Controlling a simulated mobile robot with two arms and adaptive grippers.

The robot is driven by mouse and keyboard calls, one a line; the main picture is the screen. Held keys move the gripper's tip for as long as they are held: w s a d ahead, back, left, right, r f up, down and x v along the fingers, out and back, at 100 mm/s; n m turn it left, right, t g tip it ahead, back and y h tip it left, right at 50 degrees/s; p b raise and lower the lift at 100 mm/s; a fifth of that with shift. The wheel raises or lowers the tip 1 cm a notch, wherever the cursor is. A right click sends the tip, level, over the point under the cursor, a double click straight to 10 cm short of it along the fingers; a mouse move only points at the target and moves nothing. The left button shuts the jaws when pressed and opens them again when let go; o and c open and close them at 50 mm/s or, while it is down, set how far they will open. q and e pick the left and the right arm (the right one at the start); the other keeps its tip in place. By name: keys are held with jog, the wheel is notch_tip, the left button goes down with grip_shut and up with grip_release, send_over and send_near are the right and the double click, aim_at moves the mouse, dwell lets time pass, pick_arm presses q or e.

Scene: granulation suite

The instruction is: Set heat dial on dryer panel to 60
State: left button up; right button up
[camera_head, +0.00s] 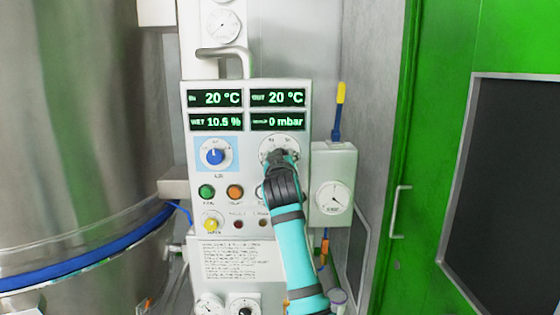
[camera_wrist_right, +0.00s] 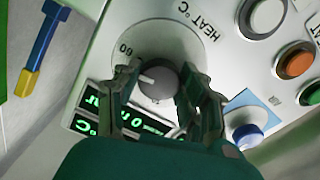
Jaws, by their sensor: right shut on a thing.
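The dryer panel (camera_head: 247,180) is in the middle of the head view. Its heat dial (camera_head: 279,142) has a white round scale, mostly covered by my right gripper (camera_head: 281,162) there. In the right wrist view the grey dial knob (camera_wrist_right: 161,84) sits between the two fingers of my right gripper (camera_wrist_right: 162,80), which is shut on it. The knob's white pointer mark faces left in that view. The rest of the scale is partly hidden. My left gripper is not in view.
A blue knob (camera_head: 215,156) is left of the heat dial, above a green button (camera_head: 206,191) and an orange button (camera_head: 235,192). A steel vessel (camera_head: 75,120) is on the left.

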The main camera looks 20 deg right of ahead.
jog(key=shift+f+m, duration=0.3)
jog(key=shift+m, duration=0.6)
jog(key=o, duration=1.2)
jog(key=shift+r, duration=0.1)
jog(key=v, duration=0.7)
jog(key=shift+s, duration=0.25)
jog(key=shift+a, duration=0.1)
